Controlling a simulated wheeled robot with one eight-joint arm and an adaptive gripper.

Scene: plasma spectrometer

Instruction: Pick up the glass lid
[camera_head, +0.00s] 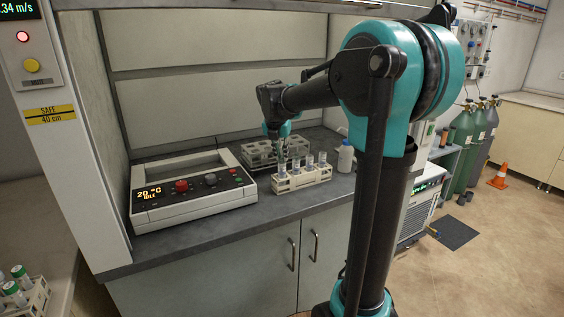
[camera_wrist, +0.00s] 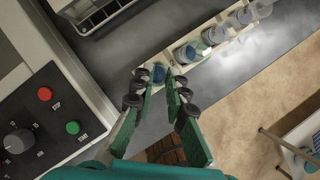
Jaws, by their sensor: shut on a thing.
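A pale rack (camera_head: 306,179) on the grey worktop holds several clear tubes with bluish contents or tops. My gripper (camera_head: 281,160) points down over the left end of this rack. In the wrist view, my gripper (camera_wrist: 163,78) has its green fingers close together around a small round bluish top (camera_wrist: 159,73), which looks like the glass lid at the end tube. The fingertips hide part of it, and I cannot tell whether it is clear of the tube. The other tubes (camera_wrist: 185,53) stand in a row running up and right.
A heating unit (camera_head: 190,192) with a red knob and display stands left of the rack. A white bottle (camera_head: 346,157) stands to the right. Bare worktop (camera_head: 240,222) lies in front.

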